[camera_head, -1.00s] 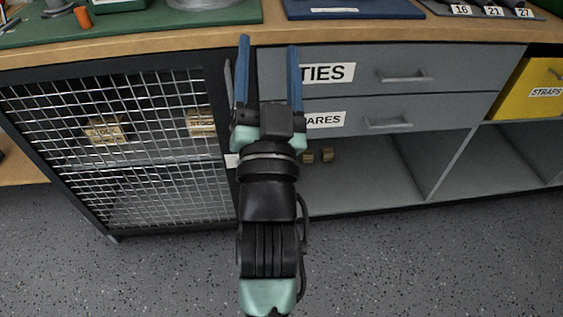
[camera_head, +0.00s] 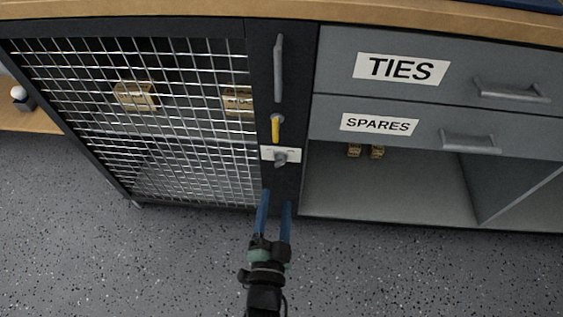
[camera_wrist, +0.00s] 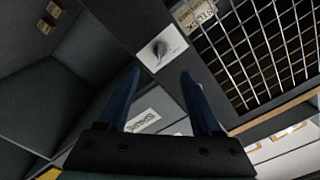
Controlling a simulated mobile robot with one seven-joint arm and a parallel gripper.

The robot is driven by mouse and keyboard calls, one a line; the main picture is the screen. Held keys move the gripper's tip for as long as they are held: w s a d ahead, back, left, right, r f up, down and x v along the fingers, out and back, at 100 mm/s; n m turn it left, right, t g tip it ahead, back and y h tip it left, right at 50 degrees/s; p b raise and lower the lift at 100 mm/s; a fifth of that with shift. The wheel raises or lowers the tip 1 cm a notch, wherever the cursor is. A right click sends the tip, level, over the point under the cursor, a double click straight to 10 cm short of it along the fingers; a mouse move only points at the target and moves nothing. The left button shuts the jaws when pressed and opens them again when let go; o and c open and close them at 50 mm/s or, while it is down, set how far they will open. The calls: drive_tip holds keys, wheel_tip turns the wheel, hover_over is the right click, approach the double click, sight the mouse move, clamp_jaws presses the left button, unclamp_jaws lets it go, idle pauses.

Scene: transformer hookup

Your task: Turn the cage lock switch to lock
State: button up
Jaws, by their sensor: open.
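The cage lock switch (camera_head: 281,157) is a small grey knob on a white plate, low on the dark post at the right edge of the cage door. It also shows in the wrist view (camera_wrist: 160,48), upper middle, just beyond the fingertips. The plate's markings are too small to read, so I cannot tell which setting the knob points to. My gripper (camera_head: 275,197) has two blue fingers, open and empty. In the head view the tips appear just below the switch plate, apart from the knob. In the wrist view the gripper (camera_wrist: 158,75) has the knob roughly between its fingers' lines.
The mesh cage door (camera_head: 150,120) is left of the post, with brass-coloured blocks (camera_head: 135,95) behind it. A grey vertical handle (camera_head: 279,68) and a yellow piece (camera_head: 275,128) are above the switch. Drawers marked TIES (camera_head: 402,69) and SPARES (camera_head: 379,124) are at right, above an open shelf.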

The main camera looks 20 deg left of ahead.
sight(281, 165)
drive_tip(key=b+x, duration=0.2)
drive_tip(key=x, duration=0.8)
drive_tip(key=shift+w+f+b, duration=0.1)
drive_tip(key=shift+w+b, duration=0.1)
drive_tip(key=shift+b, duration=0.2)
clamp_jaws()
